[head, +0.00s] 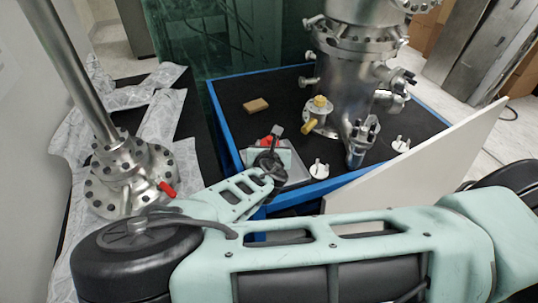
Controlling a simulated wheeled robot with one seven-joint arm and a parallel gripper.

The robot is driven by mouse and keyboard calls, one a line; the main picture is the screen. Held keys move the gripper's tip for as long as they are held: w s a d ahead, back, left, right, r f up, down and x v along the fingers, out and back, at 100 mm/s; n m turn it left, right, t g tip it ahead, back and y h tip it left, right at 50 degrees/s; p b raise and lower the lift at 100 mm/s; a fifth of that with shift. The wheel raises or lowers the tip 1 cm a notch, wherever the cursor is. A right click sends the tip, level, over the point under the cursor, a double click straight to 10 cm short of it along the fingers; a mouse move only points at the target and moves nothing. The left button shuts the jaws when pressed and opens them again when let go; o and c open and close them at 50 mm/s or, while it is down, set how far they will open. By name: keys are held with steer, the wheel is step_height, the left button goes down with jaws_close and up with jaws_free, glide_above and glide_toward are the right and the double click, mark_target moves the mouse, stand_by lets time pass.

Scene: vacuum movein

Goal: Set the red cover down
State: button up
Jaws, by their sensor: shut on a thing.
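The red cover (265,142) shows as a small red patch at the end of my arm, over or at the grey tray. My gripper (273,143) is shut on it, with the wrist hiding much of the fingers and the cover. The grey tray (298,174) lies at the near left corner of the blue-edged table. Whether the cover touches the tray cannot be told from this view.
A large steel vacuum chamber (355,75) with a yellow valve (318,106) stands on the blue-edged table (232,84). A brown block (256,105) and white caps (319,169) lie there. A pale panel (425,160) leans at right. A flanged steel post (130,165) stands left.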

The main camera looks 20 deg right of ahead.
steer(key=shift+f, duration=1.75)
steer(key=shift+f, duration=0.1)
steer(key=o, duration=0.9)
steer(key=shift+o, duration=0.2)
steer(key=shift+r, duration=0.2)
